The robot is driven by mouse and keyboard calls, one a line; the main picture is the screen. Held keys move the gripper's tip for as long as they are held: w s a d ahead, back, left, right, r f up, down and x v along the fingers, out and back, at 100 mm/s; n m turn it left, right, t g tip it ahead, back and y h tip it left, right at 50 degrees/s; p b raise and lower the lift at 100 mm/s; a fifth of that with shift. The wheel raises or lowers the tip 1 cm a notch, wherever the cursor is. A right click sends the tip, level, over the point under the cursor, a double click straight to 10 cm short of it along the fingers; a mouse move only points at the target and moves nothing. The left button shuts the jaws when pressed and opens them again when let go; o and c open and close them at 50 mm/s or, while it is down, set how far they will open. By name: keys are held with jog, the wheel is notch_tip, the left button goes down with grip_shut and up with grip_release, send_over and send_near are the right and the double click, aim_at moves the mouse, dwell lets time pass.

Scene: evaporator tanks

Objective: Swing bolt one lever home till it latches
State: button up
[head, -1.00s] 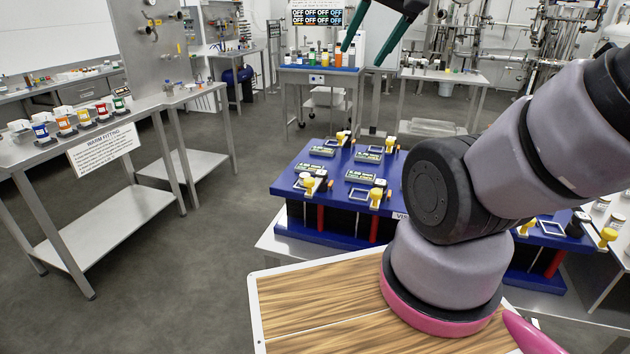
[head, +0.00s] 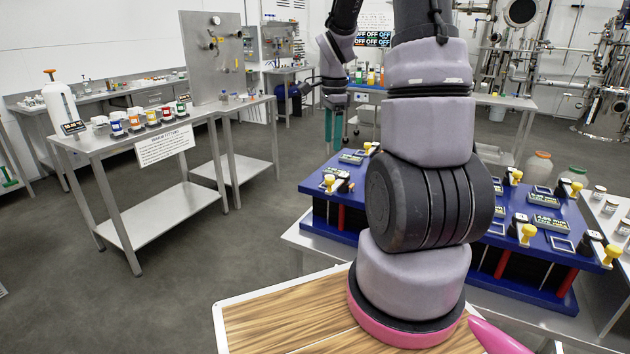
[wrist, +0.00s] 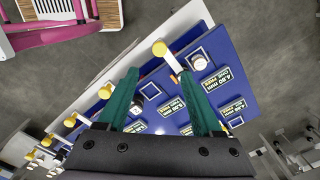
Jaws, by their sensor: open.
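On the right panel (head: 545,228), in the head view, one yellow lever (head: 528,233) is at the front and another (head: 611,254) is at the right corner. A lever (head: 329,182) also shows on the left panel (head: 318,195). I cannot tell which is bolt one. My gripper (head: 333,122) has green fingers, pointing down, open and empty. In the wrist view, a yellow-knobbed lever (wrist: 160,49) lies just beyond the fingertips of my gripper (wrist: 158,72); no contact is clear.
Raised labels and square frames sit on the panels. Part of the panels is hidden behind my arm. A steel bench (head: 170,130) with coloured cups and a sign (head: 165,145) stands at left. Jars (head: 540,165) stand behind the right panel. The floor at left is clear.

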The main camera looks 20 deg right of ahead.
aim_at(330, 178)
jog(key=f, duration=1.2)
jog(key=shift+w+a, duration=0.1)
jog(key=shift+a, duration=0.1)
grip_shut()
jog(key=shift+r, duration=0.1)
dwell(0.9)
